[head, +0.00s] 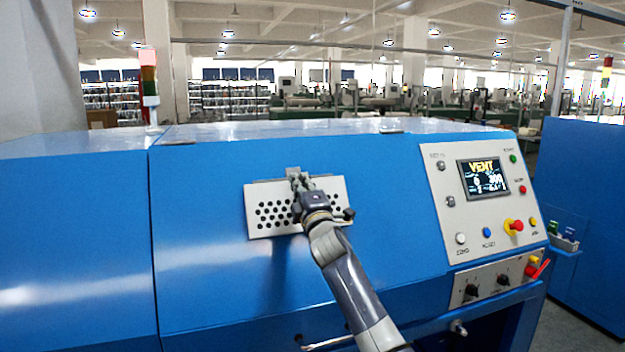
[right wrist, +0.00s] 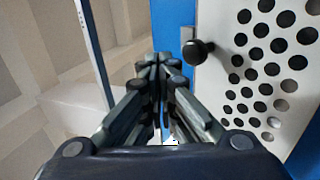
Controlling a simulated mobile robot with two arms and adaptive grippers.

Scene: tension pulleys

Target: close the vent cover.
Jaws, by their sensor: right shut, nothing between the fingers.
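The vent cover (head: 270,215) is a light grey plate with round holes on the sloping blue front of the machine. In the head view I cannot tell whether it lies flush or stands off the panel. A dark knob (head: 348,214) sits at its right edge. In the right wrist view the cover (right wrist: 229,75) and its knob (right wrist: 196,52) are to the right of the fingers. My right gripper (head: 296,176) is shut and empty at the cover's top edge, and its arm hides part of the cover. In the right wrist view its fingertips (right wrist: 158,62) are together. My left gripper is out of view.
A control panel (head: 447,225) with a screen reading VENT (head: 484,178), several buttons and a red emergency stop is to the right. A metal handle (head: 330,342) is at the lower front edge. The blue front left of the cover is clear.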

